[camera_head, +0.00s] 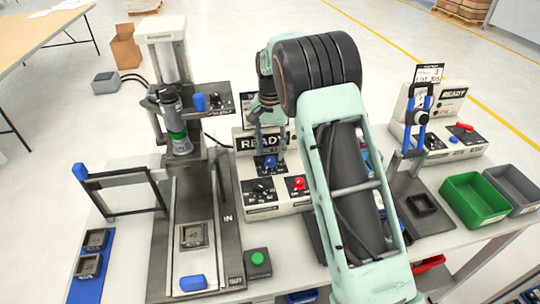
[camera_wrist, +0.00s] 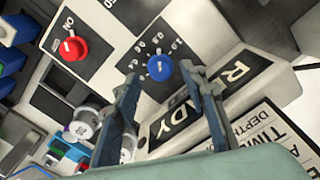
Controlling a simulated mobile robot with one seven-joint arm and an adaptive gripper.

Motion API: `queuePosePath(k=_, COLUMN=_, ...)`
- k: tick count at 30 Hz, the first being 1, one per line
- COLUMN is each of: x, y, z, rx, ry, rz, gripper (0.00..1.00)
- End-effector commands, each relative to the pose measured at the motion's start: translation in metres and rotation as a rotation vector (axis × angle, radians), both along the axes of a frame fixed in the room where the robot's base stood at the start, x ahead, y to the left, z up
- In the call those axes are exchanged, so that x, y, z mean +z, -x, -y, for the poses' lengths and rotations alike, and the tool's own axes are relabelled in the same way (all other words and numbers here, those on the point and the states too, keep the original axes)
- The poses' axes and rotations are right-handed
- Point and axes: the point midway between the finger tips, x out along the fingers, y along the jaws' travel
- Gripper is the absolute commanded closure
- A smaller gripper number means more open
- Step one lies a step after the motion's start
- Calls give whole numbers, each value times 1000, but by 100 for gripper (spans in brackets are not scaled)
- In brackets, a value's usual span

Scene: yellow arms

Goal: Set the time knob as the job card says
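In the wrist view, a round blue knob (camera_wrist: 159,67) sits on a black dial panel with small white marks. It also shows in the head view (camera_head: 268,163) below the READY sign. I cannot read its setting. My gripper (camera_wrist: 160,76) is open, with one fingertip on each side of the blue knob; I cannot tell whether they touch it. In the head view my gripper (camera_head: 269,150) hangs over the middle station. A printed card (camera_wrist: 275,143) with the words DEPTH and TIME shows partly at the lower right of the wrist view; its values are cut off.
A red knob (camera_wrist: 73,48) beside an ON label is near the blue knob. The READY sign (camera_wrist: 240,80) stands close behind. A press stand (camera_head: 172,100) is on the left. A green bin (camera_head: 474,199) and grey bin (camera_head: 512,187) are on the right.

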Motion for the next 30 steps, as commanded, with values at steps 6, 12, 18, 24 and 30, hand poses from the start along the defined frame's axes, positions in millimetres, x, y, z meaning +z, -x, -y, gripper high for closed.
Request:
queuePosePath(k=6, x=-26, y=0, z=0, rx=0, ry=0, rz=0, gripper=61)
queuePosePath(k=12, x=-32, y=0, z=0, rx=0, ry=0, rz=2, gripper=61)
queuePosePath(k=18, x=-32, y=0, z=0, rx=0, ry=0, rz=2, gripper=64)
queuePosePath(k=24, x=-31, y=0, z=0, rx=0, ry=0, rz=2, gripper=86)
queuePosePath(k=30, x=-31, y=0, z=0, rx=0, ry=0, rz=2, gripper=100)
